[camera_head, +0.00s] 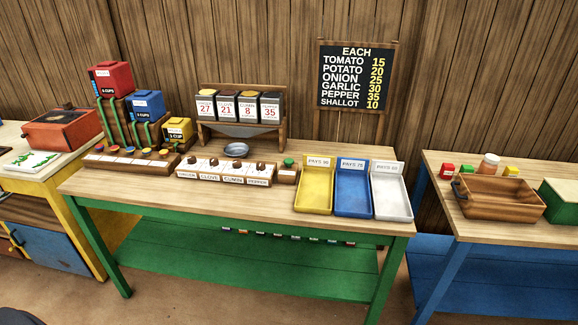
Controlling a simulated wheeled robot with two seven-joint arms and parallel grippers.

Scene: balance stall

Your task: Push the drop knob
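A green knob (289,161) stands on a small wooden block (287,177) near the middle of the green-legged table; the block's label is too small to read, so I cannot confirm that this is the drop knob. Left of it, a wooden box (224,174) has several dark knobs above white name labels, one reading CLOVE and one PEPPER. Farther left, a low wooden strip (130,163) carries several small coloured knobs. Nothing touches the green knob. Neither of my grippers is in view.
Yellow (313,200), blue (352,204) and white (392,203) trays stand right of the green knob. A grey dish (236,149) lies below the rack of numbered canisters (238,107). The table's front strip is clear.

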